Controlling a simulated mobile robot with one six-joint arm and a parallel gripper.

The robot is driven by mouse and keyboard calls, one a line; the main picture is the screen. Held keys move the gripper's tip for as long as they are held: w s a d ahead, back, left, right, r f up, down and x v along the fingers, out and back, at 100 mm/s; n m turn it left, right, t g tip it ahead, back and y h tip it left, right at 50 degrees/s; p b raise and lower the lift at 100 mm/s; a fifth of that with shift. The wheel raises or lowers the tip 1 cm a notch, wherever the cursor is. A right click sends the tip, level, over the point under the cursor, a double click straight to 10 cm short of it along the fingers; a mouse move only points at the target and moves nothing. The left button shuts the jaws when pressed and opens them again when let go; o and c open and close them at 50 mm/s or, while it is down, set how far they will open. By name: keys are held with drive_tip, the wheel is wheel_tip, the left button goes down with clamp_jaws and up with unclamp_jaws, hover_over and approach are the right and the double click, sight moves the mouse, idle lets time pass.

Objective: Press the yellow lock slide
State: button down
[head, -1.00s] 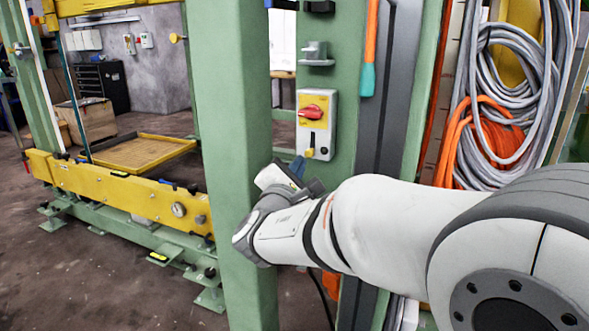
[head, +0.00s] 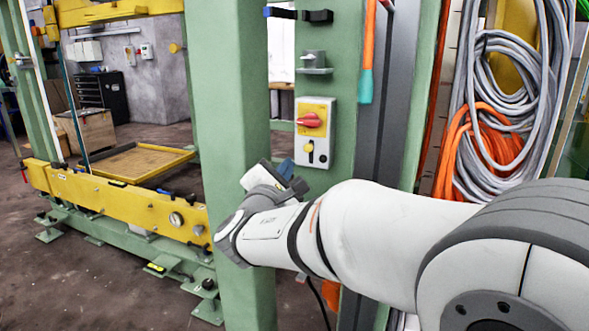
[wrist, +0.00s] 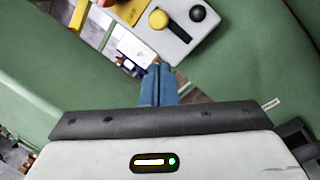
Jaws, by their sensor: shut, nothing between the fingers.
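The switch box (head: 328,133) is a pale box with a yellow upper face on the green post, carrying a red rotary knob (head: 309,120). Its yellow lock slide (head: 309,146) sits at the upper end of a dark slot, under the red knob. In the wrist view the yellow lock slide (wrist: 158,19) shows at one slot end, beside a round black button (wrist: 197,13). My gripper (head: 287,168) is shut and empty, below left of the box. Its blue fingers (wrist: 160,68) are together, pointing towards the box and apart from the slide.
A thick green column (head: 232,140) stands left of the box, close to my wrist. A grey bracket (head: 314,62) and an orange-and-teal handled tool (head: 367,60) are above the box. Grey and orange cables (head: 500,110) hang at right.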

drive_tip(key=p+v, duration=0.2)
drive_tip(key=v, duration=0.8)
drive_tip(key=shift+a+f, duration=0.2)
drive_tip(key=shift+a, duration=0.15)
